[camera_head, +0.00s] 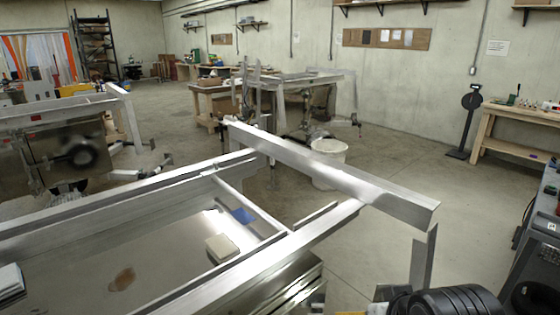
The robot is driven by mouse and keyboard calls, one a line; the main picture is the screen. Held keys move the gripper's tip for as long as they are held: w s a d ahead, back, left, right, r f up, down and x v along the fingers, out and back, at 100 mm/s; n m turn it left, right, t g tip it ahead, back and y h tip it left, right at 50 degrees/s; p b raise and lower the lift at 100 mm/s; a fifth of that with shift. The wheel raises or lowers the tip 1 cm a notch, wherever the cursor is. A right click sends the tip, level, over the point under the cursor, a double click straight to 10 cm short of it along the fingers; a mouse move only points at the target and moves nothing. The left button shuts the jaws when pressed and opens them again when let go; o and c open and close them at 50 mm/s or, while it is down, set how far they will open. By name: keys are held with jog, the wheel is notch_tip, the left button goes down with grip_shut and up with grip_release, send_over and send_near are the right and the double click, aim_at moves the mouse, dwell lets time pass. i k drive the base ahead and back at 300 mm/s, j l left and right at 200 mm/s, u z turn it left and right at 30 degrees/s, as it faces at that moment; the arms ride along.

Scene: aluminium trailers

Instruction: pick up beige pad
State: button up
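The beige pad (221,247) is a small, thick block lying flat on the shiny metal floor of the near aluminium trailer (165,212). It lies near the trailer's inner crossbar, left of the picture's middle and low. Its top and near side show, and nothing covers it. My gripper is not in view, so its state and its distance from the pad cannot be seen.
A blue piece (242,215) lies just beyond the pad, near the crossbar. A brown patch (122,279) and a pale stack (10,283) are to the left. A raised aluminium beam (330,170) crosses behind. A white bucket (328,162) stands on the open floor.

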aim_at(220, 247)
jog(key=i+l+u, duration=0.2)
jog(key=u, duration=0.2)
jog(key=i+l+u, duration=0.15)
jog(key=l+u, duration=0.25)
jog(key=i+l+u, duration=0.1)
jog(key=l+u, duration=0.35)
